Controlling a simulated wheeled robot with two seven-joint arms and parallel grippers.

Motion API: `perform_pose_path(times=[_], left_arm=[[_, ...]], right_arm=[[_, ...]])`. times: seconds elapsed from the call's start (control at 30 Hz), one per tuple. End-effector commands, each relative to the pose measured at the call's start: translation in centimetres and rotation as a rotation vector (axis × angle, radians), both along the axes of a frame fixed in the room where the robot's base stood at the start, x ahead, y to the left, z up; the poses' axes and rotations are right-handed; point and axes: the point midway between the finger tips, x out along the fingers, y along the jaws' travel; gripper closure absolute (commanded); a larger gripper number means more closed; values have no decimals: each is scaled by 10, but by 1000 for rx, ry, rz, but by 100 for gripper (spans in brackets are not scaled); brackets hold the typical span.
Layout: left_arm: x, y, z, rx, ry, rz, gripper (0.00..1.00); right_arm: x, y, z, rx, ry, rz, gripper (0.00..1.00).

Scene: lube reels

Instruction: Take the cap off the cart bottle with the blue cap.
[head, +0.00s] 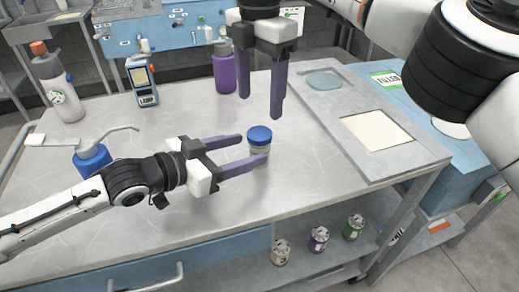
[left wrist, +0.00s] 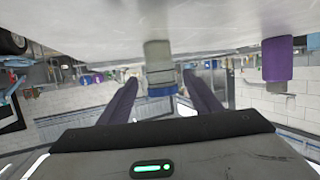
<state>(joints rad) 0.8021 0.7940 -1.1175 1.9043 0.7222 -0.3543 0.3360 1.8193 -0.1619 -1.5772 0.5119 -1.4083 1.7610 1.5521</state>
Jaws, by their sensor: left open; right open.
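The small bottle (head: 259,151) with the blue cap (head: 260,134) stands upright on the grey bench. My left gripper (head: 255,147) is open and level, with one finger on each side of the bottle near the fingertips. The left wrist view appears upside down; there the bottle (left wrist: 158,56) and its blue cap (left wrist: 160,91) show between the two open fingers, with gaps. In the head view the lower finger hides part of the bottle. My right gripper (head: 260,107) is open, empty and pointing down, above and slightly behind the cap.
A purple bottle (head: 224,68) stands behind. At left are a grey bottle with an orange cap (head: 60,88), a handheld meter (head: 142,80) and a blue-based dispenser (head: 92,160). A grey tray (head: 408,153) is at right. Small cans (head: 318,238) sit on the shelf below.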

Motion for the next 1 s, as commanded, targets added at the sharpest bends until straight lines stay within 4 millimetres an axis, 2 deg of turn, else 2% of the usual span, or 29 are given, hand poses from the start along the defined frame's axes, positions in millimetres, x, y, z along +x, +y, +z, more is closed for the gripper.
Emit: perform_pose_path(times=[0.1, 0.3, 0.7, 0.77, 1.0], left_arm=[[13, -17, -5, -3, 0, -2, 42], [29, -33, -13, -1, -1, 0, 42], [33, -39, -16, 0, 0, 0, 42], [33, -39, -16, 0, 0, 0, 50], [33, -39, -16, 0, 0, 0, 91]], right_arm=[[0, 0, 0, 0, 0, 0, 35], [0, 0, 0, 0, 0, 0, 35], [0, 0, 0, 0, 0, 0, 35], [0, 0, 0, 0, 0, 0, 35], [0, 0, 0, 0, 0, 0, 35]])
